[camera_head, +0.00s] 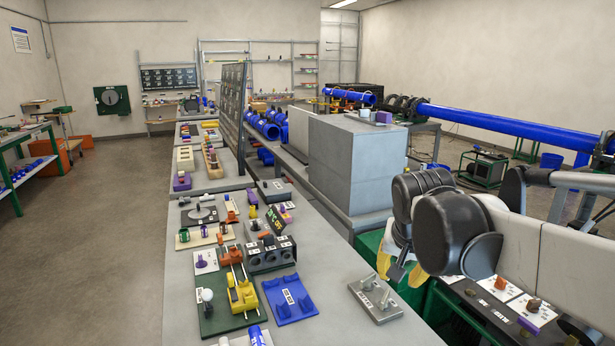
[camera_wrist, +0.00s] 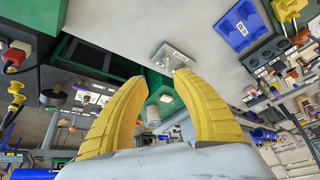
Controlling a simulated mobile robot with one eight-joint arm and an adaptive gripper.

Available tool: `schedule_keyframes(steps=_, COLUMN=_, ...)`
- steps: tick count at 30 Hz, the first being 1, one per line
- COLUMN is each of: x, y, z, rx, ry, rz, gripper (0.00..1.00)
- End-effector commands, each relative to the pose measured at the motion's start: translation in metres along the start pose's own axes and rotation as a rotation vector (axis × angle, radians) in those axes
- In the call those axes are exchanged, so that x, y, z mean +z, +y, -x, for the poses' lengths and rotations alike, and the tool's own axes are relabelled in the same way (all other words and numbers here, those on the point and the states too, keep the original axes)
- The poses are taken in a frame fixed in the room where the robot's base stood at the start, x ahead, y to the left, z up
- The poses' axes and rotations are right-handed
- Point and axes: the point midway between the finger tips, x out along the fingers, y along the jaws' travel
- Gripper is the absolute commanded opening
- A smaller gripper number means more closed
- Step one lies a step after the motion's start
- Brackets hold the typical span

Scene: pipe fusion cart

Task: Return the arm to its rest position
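My gripper (camera_head: 402,272) hangs at the right edge of the long grey table, in front of the large grey box. Its yellow fingers are partly hidden behind my black wrist joint. In the wrist view my gripper (camera_wrist: 160,79) has its two yellow fingers spread apart, with nothing held between them. My arm reaches in from the right side of the head view, with a black joint and pale links.
Blue pipe (camera_head: 520,127) runs behind my arm. The floor (camera_head: 90,230) at left is clear.

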Motion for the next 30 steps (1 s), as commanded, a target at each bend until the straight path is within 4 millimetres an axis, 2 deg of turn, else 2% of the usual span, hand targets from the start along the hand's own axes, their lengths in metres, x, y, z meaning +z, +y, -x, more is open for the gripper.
schedule_keyframes(steps=1, x=0.017, y=0.009, z=0.008, rx=-0.015, ry=0.01, rz=0.025, gripper=0.32)
schedule_keyframes(steps=6, x=0.072, y=0.033, z=0.025, rx=-0.063, ry=0.05, rz=0.132, gripper=0.32)
schedule_keyframes(steps=12, x=0.136, y=0.056, z=0.027, rx=-0.109, ry=0.105, rz=0.244, gripper=0.32)
schedule_keyframes(steps=15, x=0.159, y=0.063, z=0.024, rx=-0.123, ry=0.128, rz=0.287, gripper=0.32)
schedule_keyframes(steps=21, x=0.182, y=0.069, z=0.018, rx=-0.135, ry=0.153, rz=0.331, gripper=0.32)
schedule_keyframes(steps=30, x=0.183, y=0.069, z=0.018, rx=-0.137, ry=0.156, rz=0.335, gripper=0.32)
